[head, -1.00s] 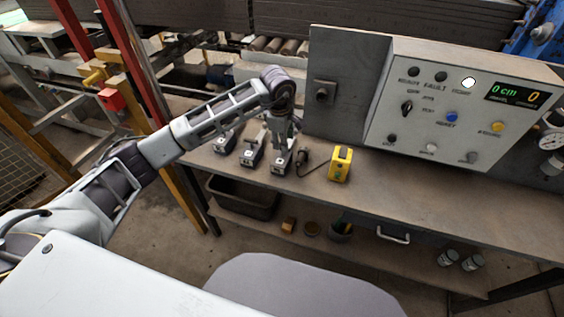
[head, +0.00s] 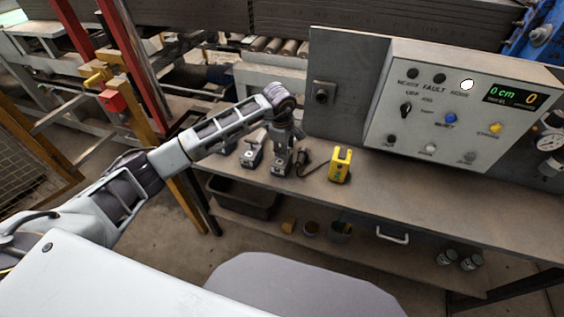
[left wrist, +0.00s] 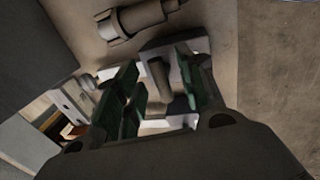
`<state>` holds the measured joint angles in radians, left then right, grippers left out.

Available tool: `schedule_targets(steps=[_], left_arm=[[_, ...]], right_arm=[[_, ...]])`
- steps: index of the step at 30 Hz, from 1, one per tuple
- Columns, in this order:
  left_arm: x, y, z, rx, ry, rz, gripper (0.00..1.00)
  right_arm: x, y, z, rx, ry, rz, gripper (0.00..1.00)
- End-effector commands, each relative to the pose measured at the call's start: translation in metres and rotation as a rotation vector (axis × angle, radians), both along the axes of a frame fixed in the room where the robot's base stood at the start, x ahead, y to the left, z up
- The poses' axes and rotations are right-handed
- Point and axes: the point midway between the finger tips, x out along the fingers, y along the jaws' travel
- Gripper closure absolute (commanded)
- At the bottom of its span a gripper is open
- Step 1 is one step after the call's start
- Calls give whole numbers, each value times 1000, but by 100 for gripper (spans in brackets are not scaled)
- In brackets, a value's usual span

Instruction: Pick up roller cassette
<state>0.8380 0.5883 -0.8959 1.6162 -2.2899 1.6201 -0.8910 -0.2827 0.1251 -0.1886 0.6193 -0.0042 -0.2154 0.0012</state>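Several roller cassettes stand in a row on the workbench (head: 400,190). The middle one (head: 251,158) is clear of my gripper; the leftmost (head: 226,146) is partly hidden behind my left arm. My left gripper (head: 283,158) points down over the rightmost cassette (head: 278,170) and hides much of it. In the left wrist view, the green-padded fingers (left wrist: 160,95) stand apart on either side of that cassette's grey roller (left wrist: 158,76). A gap shows beside the roller, so the gripper looks open around it. My right gripper is not in view.
A dark cylindrical tool (left wrist: 137,20) with a cable lies beside the rightmost cassette. A yellow device (head: 340,164) stands to its right. The control panel (head: 455,110) rises behind the bench. The bench front right of the yellow device is clear.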

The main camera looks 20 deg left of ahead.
Motion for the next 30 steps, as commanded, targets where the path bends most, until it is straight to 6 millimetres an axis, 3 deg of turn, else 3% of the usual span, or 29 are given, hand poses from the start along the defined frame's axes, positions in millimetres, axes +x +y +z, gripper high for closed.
schedule_targets(steps=[6, 20, 30], left_arm=[[3, 0, -15, 0, 0, 1, 61], [3, 0, -16, 0, 0, 0, 61], [3, 0, -16, 0, -1, 0, 100]], right_arm=[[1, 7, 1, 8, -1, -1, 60], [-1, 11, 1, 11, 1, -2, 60], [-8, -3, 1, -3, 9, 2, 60]])
